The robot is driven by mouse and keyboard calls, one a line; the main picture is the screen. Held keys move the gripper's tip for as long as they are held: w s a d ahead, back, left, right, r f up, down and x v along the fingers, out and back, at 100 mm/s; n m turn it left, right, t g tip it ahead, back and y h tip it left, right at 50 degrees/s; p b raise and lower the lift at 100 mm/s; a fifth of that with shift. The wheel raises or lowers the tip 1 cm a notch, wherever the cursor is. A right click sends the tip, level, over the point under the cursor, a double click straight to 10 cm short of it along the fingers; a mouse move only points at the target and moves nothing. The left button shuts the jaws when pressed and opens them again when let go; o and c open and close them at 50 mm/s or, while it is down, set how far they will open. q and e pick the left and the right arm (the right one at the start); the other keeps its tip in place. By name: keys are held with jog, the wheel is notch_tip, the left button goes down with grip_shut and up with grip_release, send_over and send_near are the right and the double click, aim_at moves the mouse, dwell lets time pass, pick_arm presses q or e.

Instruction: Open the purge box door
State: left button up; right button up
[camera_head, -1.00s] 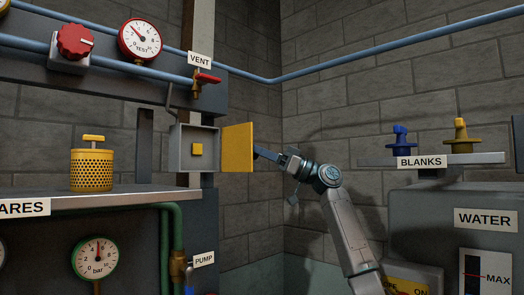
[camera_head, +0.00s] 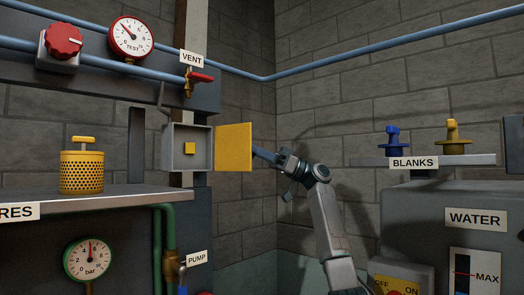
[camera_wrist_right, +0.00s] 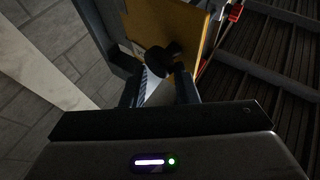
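The door hides part of the fingers in the head view. My left gripper is not in view.
A red-handled vent valve (camera_head: 198,78) and pipe sit above the box. A perforated yellow canister (camera_head: 82,170) stands on the shelf at left. The BLANKS shelf (camera_head: 470,160) with a blue and a yellow plug is at right. Brick wall lies behind the door.

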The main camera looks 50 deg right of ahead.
jog(key=o, duration=0.4)
jog(key=shift+w+a+f, duration=0.3)
jog(key=shift+w+f, duration=0.1)
jog(key=shift+f, duration=0.15)
jog(key=shift+c, duration=0.2)
jog(key=shift+o, duration=0.6)
jog(key=shift+w+a, duration=0.1)
jog(key=shift+w, duration=0.1)
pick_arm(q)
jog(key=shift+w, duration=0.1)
pick_arm(e)
jog(key=shift+d, duration=0.5)
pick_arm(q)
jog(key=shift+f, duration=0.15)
pick_arm(e)
jog(key=shift+s, duration=0.15)
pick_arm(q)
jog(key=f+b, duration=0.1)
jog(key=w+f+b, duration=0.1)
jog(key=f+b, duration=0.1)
pick_arm(e)
jog(key=v, duration=0.7)
jog(key=shift+d, duration=0.2)
jog(key=shift+s, duration=0.1)
